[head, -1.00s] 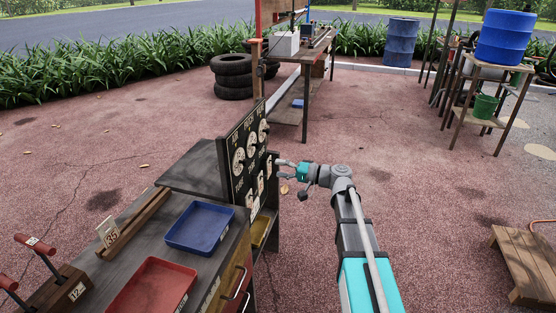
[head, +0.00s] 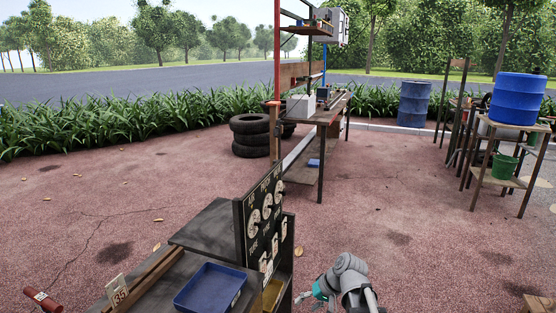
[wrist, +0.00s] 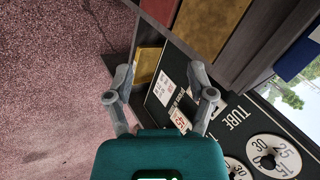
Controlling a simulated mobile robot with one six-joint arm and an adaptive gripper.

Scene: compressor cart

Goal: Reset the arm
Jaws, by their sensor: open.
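My gripper (wrist: 162,80) is open in the wrist view, with nothing between its two grey fingers. Beyond it is the black board (wrist: 225,130) with round white dials and the word TUBE. In the head view my gripper (head: 310,294) is low in the picture, just right of the black board (head: 261,215) on the cart. Its fingers are too small to make out there. It appears apart from the board.
A blue tray (head: 210,288) lies on the cart top. Stacked tyres (head: 250,136), a workbench (head: 318,115) and a blue barrel (head: 516,98) on a stand are farther back. Open reddish paving (head: 410,200) lies to the right.

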